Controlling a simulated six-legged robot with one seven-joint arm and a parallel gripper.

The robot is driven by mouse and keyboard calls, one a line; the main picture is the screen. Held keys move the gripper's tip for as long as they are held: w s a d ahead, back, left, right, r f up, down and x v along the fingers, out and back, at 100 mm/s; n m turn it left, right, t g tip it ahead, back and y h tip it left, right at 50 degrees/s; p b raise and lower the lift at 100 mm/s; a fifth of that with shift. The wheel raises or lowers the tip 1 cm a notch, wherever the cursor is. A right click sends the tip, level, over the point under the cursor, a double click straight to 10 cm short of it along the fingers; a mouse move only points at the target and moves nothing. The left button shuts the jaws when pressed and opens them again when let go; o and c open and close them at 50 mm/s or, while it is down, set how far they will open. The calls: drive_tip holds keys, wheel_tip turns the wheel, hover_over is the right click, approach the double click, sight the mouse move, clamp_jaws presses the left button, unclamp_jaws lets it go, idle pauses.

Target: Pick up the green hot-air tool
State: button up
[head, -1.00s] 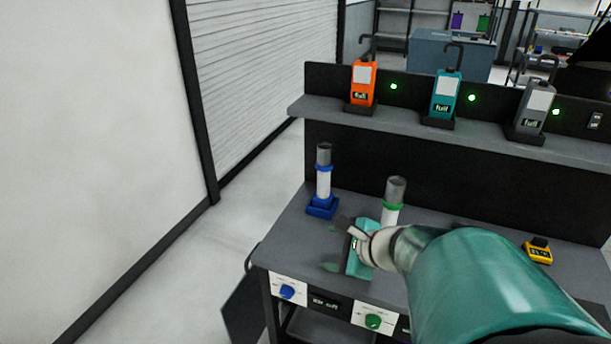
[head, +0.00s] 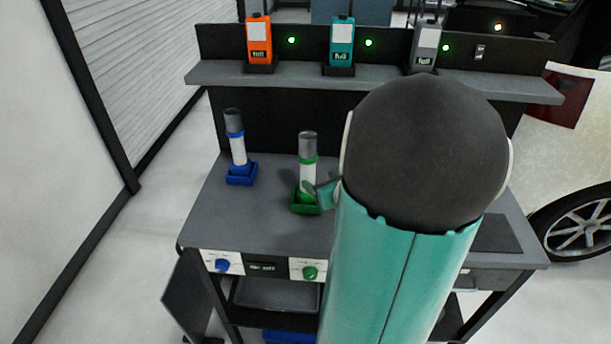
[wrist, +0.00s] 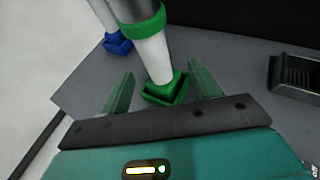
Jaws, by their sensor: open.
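The green hot-air tool (head: 308,164) stands upright in its green holder (head: 301,206) on the workbench. It has a white body, a green ring and a grey top. In the wrist view the tool (wrist: 152,52) rises from the green holder (wrist: 165,91) between my fingers. My gripper (wrist: 157,92) is open, with one finger on each side of the tool's lower part and a gap to both. In the head view only a small part of my gripper (head: 325,192) shows beside the tool. My arm hides the rest.
A blue-ringed tool (head: 236,143) stands in a blue holder (head: 241,176) to the left. Orange (head: 259,41), teal (head: 341,44) and grey (head: 425,46) devices stand on the shelf (head: 200,75). A dark grey tray (wrist: 295,76) lies right in the wrist view. The bench front left is clear.

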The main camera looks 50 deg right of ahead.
sight(305, 173)
drive_tip(key=x, duration=0.9)
drive_tip(key=shift+w+a+f, duration=0.1)
drive_tip(key=shift+a, duration=0.25)
drive_tip(key=shift+c, duration=0.4)
clamp_jaws()
